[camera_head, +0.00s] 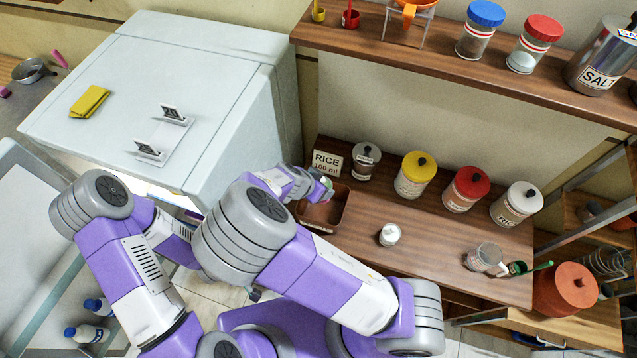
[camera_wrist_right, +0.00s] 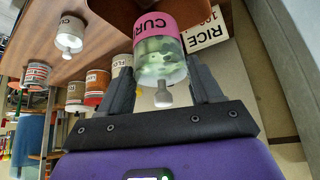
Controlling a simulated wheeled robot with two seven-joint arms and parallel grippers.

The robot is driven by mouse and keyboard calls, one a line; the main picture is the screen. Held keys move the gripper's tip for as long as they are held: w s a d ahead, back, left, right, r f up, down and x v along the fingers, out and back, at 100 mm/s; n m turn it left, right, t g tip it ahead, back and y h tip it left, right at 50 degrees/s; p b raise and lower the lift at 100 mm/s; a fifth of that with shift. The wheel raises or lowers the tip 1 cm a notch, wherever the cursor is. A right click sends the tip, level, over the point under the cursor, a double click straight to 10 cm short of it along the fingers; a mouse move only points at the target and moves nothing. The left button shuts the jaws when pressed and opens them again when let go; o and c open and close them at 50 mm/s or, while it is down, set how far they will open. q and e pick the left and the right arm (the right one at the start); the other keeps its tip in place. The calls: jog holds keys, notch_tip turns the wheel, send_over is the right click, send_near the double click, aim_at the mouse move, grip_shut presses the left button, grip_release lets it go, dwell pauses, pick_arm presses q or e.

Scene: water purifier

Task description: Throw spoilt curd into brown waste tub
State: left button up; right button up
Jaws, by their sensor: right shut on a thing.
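My right gripper (camera_head: 320,187) is above the brown tub (camera_head: 318,232), near its back edge. It is shut on the curd container, a clear jar (camera_wrist_right: 160,62) with greenish-white contents and a pink band reading "CUR". In the right wrist view the jar sits between both fingers of the right gripper (camera_wrist_right: 163,88). In the head view only a small greenish part of it (camera_head: 327,183) shows past the gripper. I cannot tell how far it is tilted. Part of the brown tub (camera_wrist_right: 118,12) shows beyond the jar. My left gripper is hidden behind my arms.
The "RICE 100 ml" sign (camera_head: 327,162) stands behind the tub. Several lidded jars line the counter's back, such as the yellow one (camera_head: 416,177). A small white-lidded jar (camera_head: 389,234) stands right of the tub. The pale fridge (camera_head: 245,130) is close left.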

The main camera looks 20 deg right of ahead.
jog(key=shift+w+d, duration=0.1)
dwell(0.4)
jog(key=shift+w+d, duration=0.2)
jog(key=shift+d, duration=0.05)
jog(key=shift+f, duration=0.1)
dwell(0.3)
notch_tip(320, 180, down, 10)
jog(key=b, duration=0.8)
jog(key=shift+b, duration=0.3)
dwell(0.6)
jog(key=shift+f+b, duration=2)
jog(key=shift+f, duration=0.5)
dwell(1.3)
jog(key=o, duration=1.3)
jog(key=shift+c, duration=0.2)
jog(key=shift+s, duration=0.1)
